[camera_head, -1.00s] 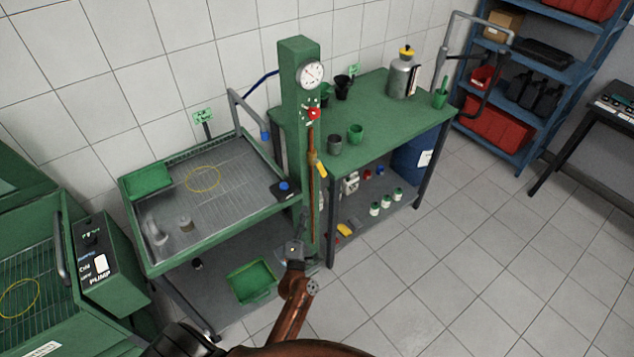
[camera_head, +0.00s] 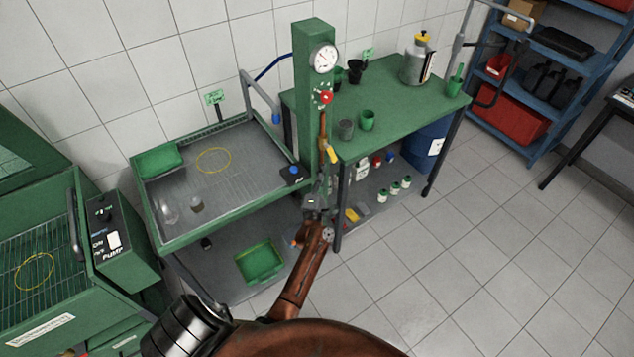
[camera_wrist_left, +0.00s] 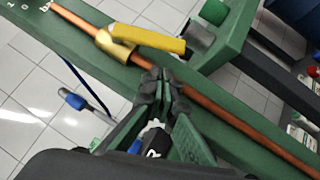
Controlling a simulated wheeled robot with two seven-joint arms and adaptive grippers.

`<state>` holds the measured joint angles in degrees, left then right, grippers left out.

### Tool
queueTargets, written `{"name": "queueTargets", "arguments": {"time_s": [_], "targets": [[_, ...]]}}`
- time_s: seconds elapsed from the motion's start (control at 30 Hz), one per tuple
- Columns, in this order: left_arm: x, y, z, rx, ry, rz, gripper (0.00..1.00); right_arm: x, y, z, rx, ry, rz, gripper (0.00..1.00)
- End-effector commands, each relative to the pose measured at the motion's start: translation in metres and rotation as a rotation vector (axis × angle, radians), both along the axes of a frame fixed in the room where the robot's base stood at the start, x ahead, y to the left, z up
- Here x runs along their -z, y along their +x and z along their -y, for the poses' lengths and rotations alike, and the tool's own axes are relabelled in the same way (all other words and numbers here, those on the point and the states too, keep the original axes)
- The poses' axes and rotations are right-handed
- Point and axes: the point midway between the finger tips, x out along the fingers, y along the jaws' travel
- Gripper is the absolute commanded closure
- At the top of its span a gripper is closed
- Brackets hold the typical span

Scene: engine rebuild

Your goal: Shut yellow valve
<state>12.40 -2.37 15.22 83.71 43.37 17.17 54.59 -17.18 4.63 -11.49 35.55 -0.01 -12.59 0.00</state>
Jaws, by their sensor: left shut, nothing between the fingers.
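The yellow valve handle (camera_head: 332,154) sticks out at a slant from a brass valve body on the copper pipe (camera_head: 323,126), on the front of the green post (camera_head: 312,70). In the left wrist view the yellow handle (camera_wrist_left: 148,39) crosses at an angle to the copper pipe (camera_wrist_left: 222,112), with the brass body (camera_wrist_left: 114,47) at its left end. My left gripper (camera_head: 319,190) is just below the valve in the head view. In the wrist view its fingertips (camera_wrist_left: 160,82) are together and empty, close to the pipe and apart from the handle. My right gripper is not visible.
A red knob (camera_head: 326,98) and a gauge (camera_head: 324,58) sit higher on the post. A green bench (camera_head: 400,115) with cups and a can stands to the right. A wash tray (camera_head: 245,203) stands to the left. The tiled floor at the right is clear.

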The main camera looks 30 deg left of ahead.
Motion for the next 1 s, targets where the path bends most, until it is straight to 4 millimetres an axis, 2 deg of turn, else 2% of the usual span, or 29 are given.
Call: {"name": "queueTargets", "arguments": {"time_s": [0.1,0.23,0.67,1.0], "targets": [[-0.006,0.012,0.005,-0.001,0.000,0.000,1.00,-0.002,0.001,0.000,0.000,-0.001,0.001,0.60],[-0.008,0.019,0.008,-0.001,0.000,0.000,1.00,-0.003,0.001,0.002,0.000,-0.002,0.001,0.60],[-0.007,0.020,0.009,0.000,-0.001,0.001,1.00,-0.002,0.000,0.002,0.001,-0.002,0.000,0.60],[-0.005,0.024,0.011,0.000,-0.020,0.047,1.00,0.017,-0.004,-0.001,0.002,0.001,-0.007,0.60]]}}
